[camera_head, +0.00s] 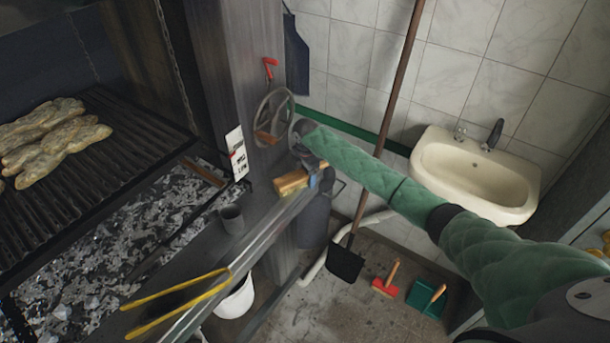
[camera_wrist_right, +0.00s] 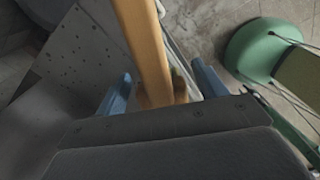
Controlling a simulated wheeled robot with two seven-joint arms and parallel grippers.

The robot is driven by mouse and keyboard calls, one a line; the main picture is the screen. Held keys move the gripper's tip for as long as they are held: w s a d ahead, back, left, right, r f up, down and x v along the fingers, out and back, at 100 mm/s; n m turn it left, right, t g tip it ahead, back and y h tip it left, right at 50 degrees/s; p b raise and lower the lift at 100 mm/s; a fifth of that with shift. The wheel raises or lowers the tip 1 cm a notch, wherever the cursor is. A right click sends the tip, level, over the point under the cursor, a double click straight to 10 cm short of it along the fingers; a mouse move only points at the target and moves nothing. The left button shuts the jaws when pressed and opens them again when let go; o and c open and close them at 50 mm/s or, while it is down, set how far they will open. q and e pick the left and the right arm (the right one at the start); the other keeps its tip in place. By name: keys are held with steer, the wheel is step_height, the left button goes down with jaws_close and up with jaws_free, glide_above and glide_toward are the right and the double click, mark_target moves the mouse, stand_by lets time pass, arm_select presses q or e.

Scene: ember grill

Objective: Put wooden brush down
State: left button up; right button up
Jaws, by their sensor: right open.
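The wooden brush (camera_head: 291,182) lies on the grey metal ledge (camera_head: 262,222) along the front of the grill. My right gripper (camera_head: 318,178) is at the brush's right end, with its arm reaching in from the right. In the right wrist view, the wooden brush (camera_wrist_right: 145,45) runs between the two blue fingers of my right gripper (camera_wrist_right: 163,88). The fingers are open, with a gap on each side of the wood. The brush's far end is cut off in that view. My left gripper is out of view.
A yellow-edged tool (camera_head: 178,303) lies nearer on the ledge. The grill grate (camera_head: 95,190) carries several pieces of food. A long-handled shovel (camera_head: 345,262) leans behind my arm, near a sink (camera_head: 475,178).

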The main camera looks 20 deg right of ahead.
steer(key=shift+r, duration=0.15)
steer(key=shift+r, duration=0.15)
step_height(320, 180, up, 11)
steer(key=b, duration=0.4)
steer(key=shift+w+d, duration=0.1)
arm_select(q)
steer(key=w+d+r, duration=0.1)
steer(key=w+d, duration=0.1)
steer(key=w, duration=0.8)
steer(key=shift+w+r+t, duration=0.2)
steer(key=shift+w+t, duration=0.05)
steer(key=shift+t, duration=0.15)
arm_select(e)
steer(key=shift+r, duration=0.35)
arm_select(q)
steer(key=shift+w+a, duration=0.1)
